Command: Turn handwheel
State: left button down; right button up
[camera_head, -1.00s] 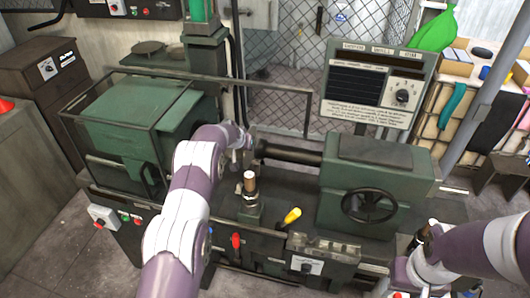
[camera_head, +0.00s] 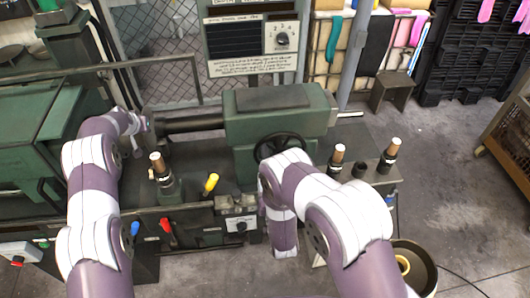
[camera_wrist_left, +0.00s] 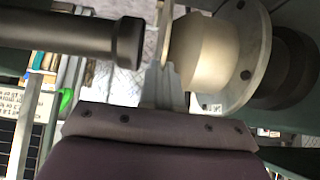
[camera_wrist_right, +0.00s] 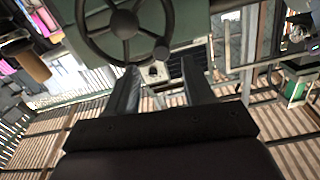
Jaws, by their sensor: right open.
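The dark handwheel (camera_head: 279,135) is on the front of the green tailstock housing; my right forearm hides its lower part in the head view. In the right wrist view the handwheel (camera_wrist_right: 124,24) shows at the upper left, ahead of my right gripper (camera_wrist_right: 158,80). That gripper's fingers are apart with nothing between them. My left gripper (camera_wrist_left: 163,85) has its fingers together on the edge of a thin disc (camera_wrist_left: 167,35), seen edge-on. The disc stands between the dark tailstock rod (camera_wrist_left: 75,42) and a cream rounded form (camera_wrist_left: 205,50). A gap shows between rod and disc.
Wooden-tipped posts stand at the bed's right end (camera_head: 338,157) and near the left arm (camera_head: 157,165). A yellow-knobbed lever (camera_head: 211,184) rises from the front edge. A brown bin (camera_head: 415,262) is at the lower right.

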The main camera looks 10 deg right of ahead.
aim_at(265, 153)
jog(key=shift+t, duration=0.3)
jog(key=w, duration=1.1)
jog(key=shift+w, duration=0.2)
jog(key=shift+c, duration=0.4)
grip_shut()
